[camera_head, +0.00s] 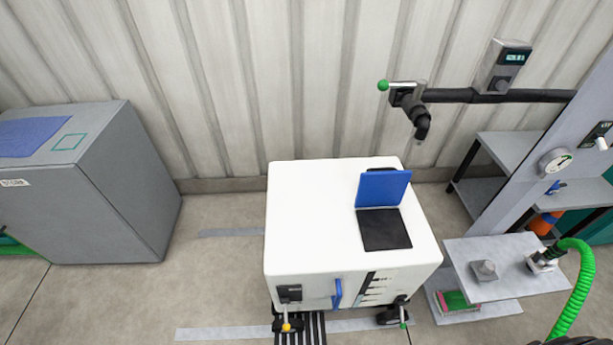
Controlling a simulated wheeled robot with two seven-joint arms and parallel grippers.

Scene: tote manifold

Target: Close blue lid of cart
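The white cart (310,220) stands on the floor in the middle of the view. Its blue lid (383,188) is open and stands raised, leaning a little back, at the far edge of a dark square opening (384,230) in the right part of the cart's top. The inside of the opening is too dark to make out. Neither of my grippers can be made out in the view, and nothing touches the lid.
A grey cabinet (90,190) stands at left. A black pipe with a spout (420,118) and green knob juts out behind the cart. Grey shelves (500,270) and a green hose (580,285) are at right. Floor left of the cart is clear.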

